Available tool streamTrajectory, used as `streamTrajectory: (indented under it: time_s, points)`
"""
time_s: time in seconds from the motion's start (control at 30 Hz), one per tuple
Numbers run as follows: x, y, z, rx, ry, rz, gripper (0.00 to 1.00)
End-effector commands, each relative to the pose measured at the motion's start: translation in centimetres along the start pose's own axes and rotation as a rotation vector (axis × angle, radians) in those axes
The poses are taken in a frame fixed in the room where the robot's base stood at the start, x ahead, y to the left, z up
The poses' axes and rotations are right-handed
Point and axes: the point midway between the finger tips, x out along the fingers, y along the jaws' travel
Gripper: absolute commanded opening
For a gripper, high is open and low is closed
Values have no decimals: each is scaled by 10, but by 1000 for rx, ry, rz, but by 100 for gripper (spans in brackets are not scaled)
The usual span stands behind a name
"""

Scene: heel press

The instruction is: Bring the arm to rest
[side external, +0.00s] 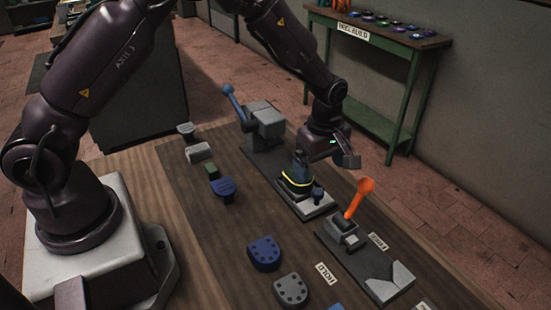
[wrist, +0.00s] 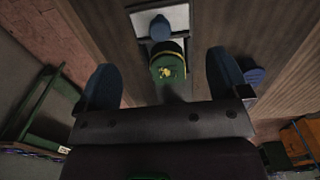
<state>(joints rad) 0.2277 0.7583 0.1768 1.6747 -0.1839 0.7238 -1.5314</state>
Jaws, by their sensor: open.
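My gripper (side external: 346,158) hangs at the end of my arm above the far side of the workbench, in the side view. Its two blue-grey fingers are spread apart in the wrist view (wrist: 164,80), with nothing held between them. Below and apart from it, a dark shoe-like piece with a yellow band (side external: 295,186) stands on a pale base plate (side external: 319,211). In the wrist view the piece's green top with a yellow mark (wrist: 168,66) shows just beyond the fingers. A blue knob (side external: 318,194) stands beside it on the plate.
A grey press with a blue lever (side external: 264,120) stands behind. A clamp with an orange handle (side external: 358,198) stands in front. Blue (side external: 264,253) and grey (side external: 290,290) heel-shaped pieces lie near the HOLD label (side external: 326,273). A green side table (side external: 395,70) stands by the wall.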

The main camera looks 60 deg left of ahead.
Motion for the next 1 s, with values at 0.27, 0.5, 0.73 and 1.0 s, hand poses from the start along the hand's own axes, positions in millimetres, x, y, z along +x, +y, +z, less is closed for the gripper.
streamTrajectory:
  time_s: [0.27,0.5,0.73,1.0]
  points:
    - [-2,0,0,0,0,-2,94]
    - [0,-6,-1,174,3,-23,94]
    - [-16,-44,-4,566,-21,-87,94]
    - [-92,-94,-10,1020,-45,-18,94]
